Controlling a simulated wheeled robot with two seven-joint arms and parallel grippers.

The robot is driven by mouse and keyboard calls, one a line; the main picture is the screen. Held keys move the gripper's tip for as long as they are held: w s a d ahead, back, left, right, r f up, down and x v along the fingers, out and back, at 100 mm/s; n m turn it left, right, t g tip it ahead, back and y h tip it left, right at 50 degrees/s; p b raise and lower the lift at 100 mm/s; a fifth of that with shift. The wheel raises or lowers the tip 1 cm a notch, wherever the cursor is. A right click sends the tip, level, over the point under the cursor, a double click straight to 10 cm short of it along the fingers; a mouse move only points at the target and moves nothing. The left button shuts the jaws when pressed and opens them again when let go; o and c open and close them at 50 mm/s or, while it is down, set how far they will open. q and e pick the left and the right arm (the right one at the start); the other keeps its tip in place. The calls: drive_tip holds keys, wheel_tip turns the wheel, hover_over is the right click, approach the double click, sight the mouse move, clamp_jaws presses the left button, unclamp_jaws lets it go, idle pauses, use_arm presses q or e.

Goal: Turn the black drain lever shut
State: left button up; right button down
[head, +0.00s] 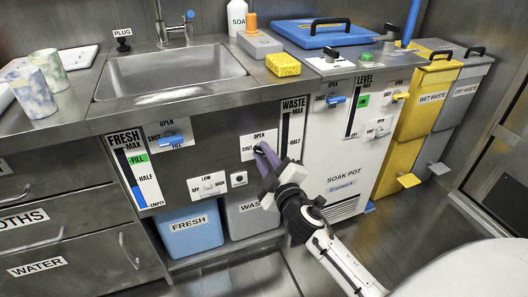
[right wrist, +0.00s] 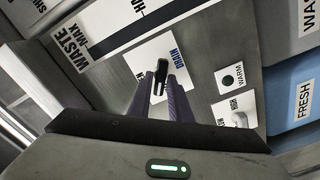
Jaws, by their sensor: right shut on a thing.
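The black drain lever (right wrist: 161,74) sits on a white label plate marked DRAIN (right wrist: 143,70) on the grey cabinet front. In the head view the plate (head: 247,147) reads OPEN at the top and SHUT at the left. My right gripper (head: 265,152) reaches it from below right. In the right wrist view its two purple fingers (right wrist: 162,80) are shut on the lever, one on each side. The fingers hide much of the lever in the head view, so I cannot tell its exact angle there. My left gripper is not in view.
A WASTE gauge (head: 291,135) is just right of the plate. A LOW/OFF switch (head: 208,186) and a small WARM button (head: 239,178) are below left. Blue FRESH (head: 190,246) and grey WASTE bins stand underneath. The sink (head: 170,75) and a yellow sponge (head: 283,64) are above.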

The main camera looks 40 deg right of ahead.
drive_tip(key=n, duration=0.4)
drive_tip(key=shift+f+p, duration=0.1)
drive_tip(key=shift+p, duration=0.2)
drive_tip(key=shift+n, duration=1.4)
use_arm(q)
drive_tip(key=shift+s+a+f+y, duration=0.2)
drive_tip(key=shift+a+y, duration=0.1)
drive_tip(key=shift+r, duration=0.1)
use_arm(e)
drive_tip(key=shift+f, duration=0.1)
drive_tip(key=c, duration=1.8)
unclamp_jaws()
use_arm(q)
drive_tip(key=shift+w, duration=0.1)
use_arm(e)
drive_tip(key=shift+o, duration=0.2)
